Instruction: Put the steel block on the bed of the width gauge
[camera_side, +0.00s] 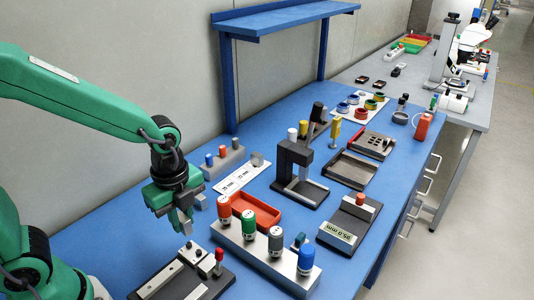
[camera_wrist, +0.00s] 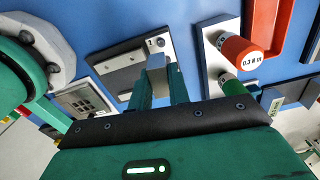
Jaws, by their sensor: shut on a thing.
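My gripper (camera_side: 183,212) points down and is shut on a grey steel block (camera_wrist: 156,72). The block shows as a small grey piece between the fingertips in the side view (camera_side: 183,226). It hangs above the far left end of a dark fixture with steel strips and a red-tipped lever (camera_side: 186,278), apart from it as far as I can see. That fixture looks like the width gauge, though I cannot be sure. In the wrist view its plate (camera_wrist: 128,76) lies behind the block, which hides part of it.
A steel stand (camera_side: 245,252) with red, green and blue-capped drivers stands just right of the gripper. A red tray (camera_side: 283,212) lies behind it. A white card (camera_side: 238,178) lies beyond the gripper.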

